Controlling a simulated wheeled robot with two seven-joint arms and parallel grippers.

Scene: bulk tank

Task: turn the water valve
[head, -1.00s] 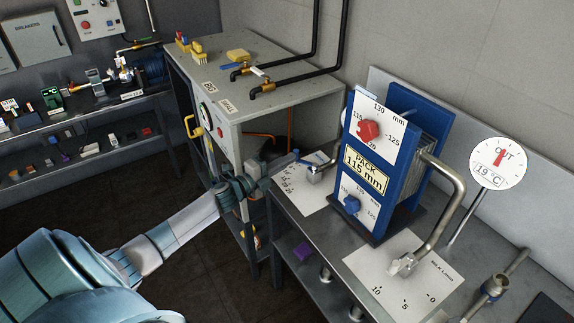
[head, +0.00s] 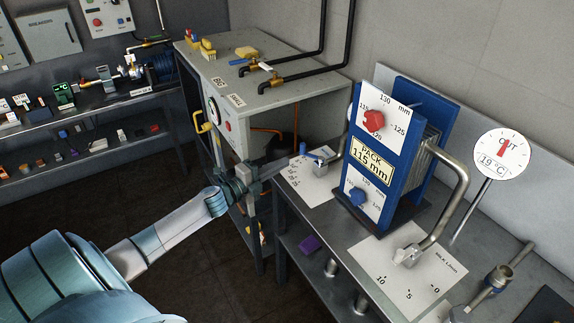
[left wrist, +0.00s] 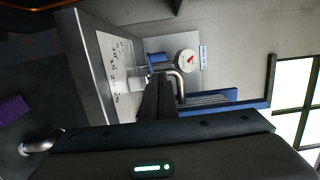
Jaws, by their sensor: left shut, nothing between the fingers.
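A valve fitting (head: 321,156) stands on a white scale card (head: 305,181) at the left front of the steel bench, beside the blue plate pack. I take it as the water valve; its card's words are too small to read. A blue upright part (head: 303,149) shows beside it. In the left wrist view the card (left wrist: 116,62) carries printed numbers, and a blue handle (left wrist: 156,58) stands past it. My left gripper (head: 287,164) is shut and empty, just left of the fitting and seemingly apart from it. Its dark fingers (left wrist: 157,100) hide part of the fitting in the wrist view.
The blue pack (head: 372,160) labelled 115 mm stands right of the valve. A second lever (head: 406,256) on a milk card, a bent pipe (head: 452,190) and a round gauge (head: 501,153) are farther right. A grey cabinet (head: 280,95) stands behind my left gripper.

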